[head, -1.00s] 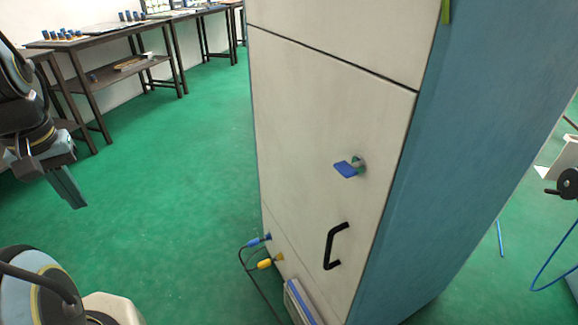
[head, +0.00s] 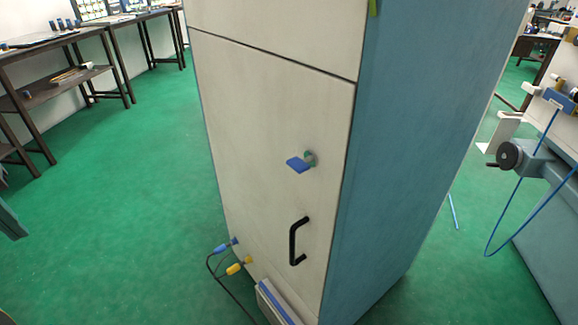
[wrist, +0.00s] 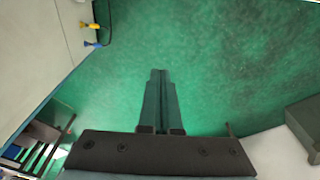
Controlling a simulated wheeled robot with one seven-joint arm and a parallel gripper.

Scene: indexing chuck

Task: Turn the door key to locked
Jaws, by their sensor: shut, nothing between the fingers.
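The door key (head: 299,164) has a flat blue grip and sticks out of the front of a white cabinet door (head: 255,130). Its blue grip lies roughly level in the head view. A black handle (head: 297,242) is on the same door below the key. My gripper (wrist: 159,75) is shut and empty over the green floor in the wrist view. It is well apart from the cabinet. In the head view only a small part of my arm's end shows at the left edge. The key is not visible in the wrist view.
The cabinet has a blue side wall (head: 420,150). Dark workbenches (head: 70,95) stand at the far left. A machine with a black handwheel (head: 509,155) is at the right. Green floor left of the cabinet is clear.

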